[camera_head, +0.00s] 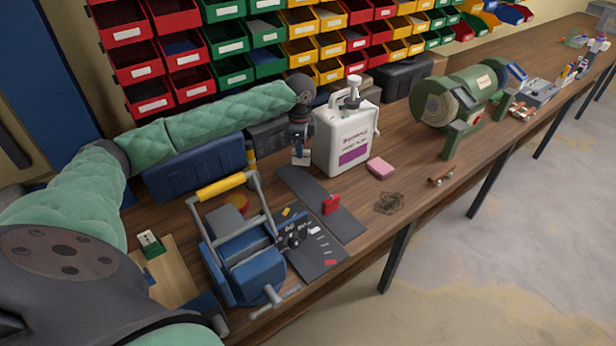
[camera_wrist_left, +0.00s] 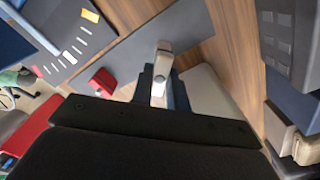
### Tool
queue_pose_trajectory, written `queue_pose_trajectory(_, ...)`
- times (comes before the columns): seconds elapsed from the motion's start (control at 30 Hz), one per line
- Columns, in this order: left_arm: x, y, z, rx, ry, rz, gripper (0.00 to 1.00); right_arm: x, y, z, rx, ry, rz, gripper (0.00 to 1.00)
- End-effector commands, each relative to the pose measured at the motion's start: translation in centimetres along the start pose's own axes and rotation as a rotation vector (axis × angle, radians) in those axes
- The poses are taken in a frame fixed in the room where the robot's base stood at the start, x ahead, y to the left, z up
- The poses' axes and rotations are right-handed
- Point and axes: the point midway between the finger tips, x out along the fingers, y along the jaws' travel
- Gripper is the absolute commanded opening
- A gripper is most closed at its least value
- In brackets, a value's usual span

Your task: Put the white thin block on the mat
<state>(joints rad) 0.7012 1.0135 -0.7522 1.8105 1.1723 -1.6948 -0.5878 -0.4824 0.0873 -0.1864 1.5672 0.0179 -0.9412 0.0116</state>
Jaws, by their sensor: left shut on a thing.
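The white thin block (camera_wrist_left: 159,75) is between the dark fingers of my left gripper (camera_wrist_left: 161,88) in the left wrist view, which is shut on it. The block shows there as a small pale patch, partly hidden by the fingers. The mat also shows in the left wrist view (camera_wrist_left: 185,30), and a red block (camera_head: 331,204) sits on it. I cannot tell the exact gap between block and mat. My right gripper is not in view.
A white jug (camera_head: 345,138) stands close beside my left gripper. A blue vise-like tool (camera_head: 245,255) stands in front, beside a dark panel (camera_head: 318,262) with small coloured pieces. A pink block (camera_head: 380,167) and brown tangle (camera_head: 389,203) lie to the right. A green grinder (camera_head: 460,100) stands farther right.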

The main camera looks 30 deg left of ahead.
Motion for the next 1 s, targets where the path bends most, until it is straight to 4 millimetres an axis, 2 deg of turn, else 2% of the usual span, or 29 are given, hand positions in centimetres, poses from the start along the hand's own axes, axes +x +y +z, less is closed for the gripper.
queue_pose_trajectory(0.2, 3.1, 0.0, 0.0, 0.0, -0.001, 0.001, 0.0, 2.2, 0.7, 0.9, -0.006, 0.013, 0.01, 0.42)
queue_pose_trajectory(0.37, 4.3, 0.0, 0.0, 0.0, 0.0, 0.001, 0.0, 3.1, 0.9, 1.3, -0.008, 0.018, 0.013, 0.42)
queue_pose_trajectory(0.6, 7.1, 0.0, 0.1, -0.001, -0.001, 0.001, 0.0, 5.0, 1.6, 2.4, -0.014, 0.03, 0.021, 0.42)
queue_pose_trajectory(0.73, 7.8, 0.0, 0.0, 0.0, 0.0, 0.0, 0.0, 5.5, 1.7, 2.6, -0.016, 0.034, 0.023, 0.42)
queue_pose_trajectory(1.0, 7.9, 0.0, 0.0, 0.0, 0.0, 0.0, 0.0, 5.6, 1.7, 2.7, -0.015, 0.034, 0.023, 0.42)
